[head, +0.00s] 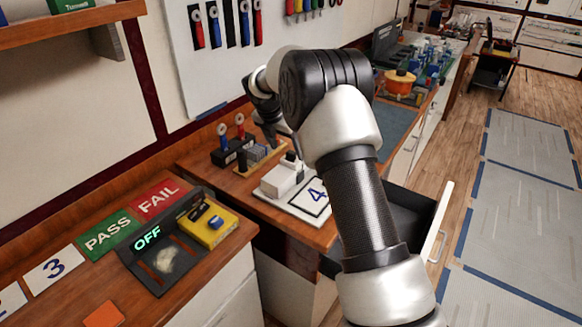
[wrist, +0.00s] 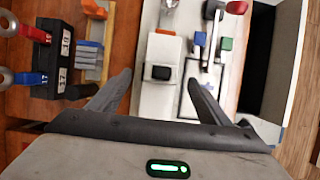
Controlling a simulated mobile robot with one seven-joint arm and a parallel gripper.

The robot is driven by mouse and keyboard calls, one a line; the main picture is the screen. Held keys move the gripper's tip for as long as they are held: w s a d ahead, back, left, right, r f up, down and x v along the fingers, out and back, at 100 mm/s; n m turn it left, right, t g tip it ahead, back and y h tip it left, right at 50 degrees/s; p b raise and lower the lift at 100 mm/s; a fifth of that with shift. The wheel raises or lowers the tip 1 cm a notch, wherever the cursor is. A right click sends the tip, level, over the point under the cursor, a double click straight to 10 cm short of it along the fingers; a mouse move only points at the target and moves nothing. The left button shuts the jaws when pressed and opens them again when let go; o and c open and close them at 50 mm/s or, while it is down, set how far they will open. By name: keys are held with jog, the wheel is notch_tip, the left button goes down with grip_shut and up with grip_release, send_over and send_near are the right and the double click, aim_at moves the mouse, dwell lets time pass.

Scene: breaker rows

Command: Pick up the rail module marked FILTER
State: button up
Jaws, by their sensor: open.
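No FILTER marking is readable in either view, so I cannot tell which piece is the module. My gripper (wrist: 163,77) is open, its two fingers spread over a white block with a black square (wrist: 161,73) in the wrist view. I cannot tell how high above it the fingers are. In the head view a white boxy piece (head: 281,180) stands on the bench beside the card marked 4. Grey blocks (wrist: 89,57) sit in a wooden holder to the left in the wrist view. My arm hides part of the bench in the head view.
A black stand (wrist: 58,55) holds red- and blue-handled tools close to the left finger. Small green (wrist: 226,43) and red (wrist: 236,7) pieces lie to the right. An open drawer (head: 408,215) juts out beside the bench. An OFF-lit tester (head: 160,255) stands at front left.

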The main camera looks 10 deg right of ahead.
aim_at(290, 152)
jog(key=x, duration=0.5)
jog(key=shift+d+r, duration=0.15)
jog(key=shift+d, duration=0.1)
jog(key=c, duration=1.2)
jog(key=shift+r, duration=0.1)
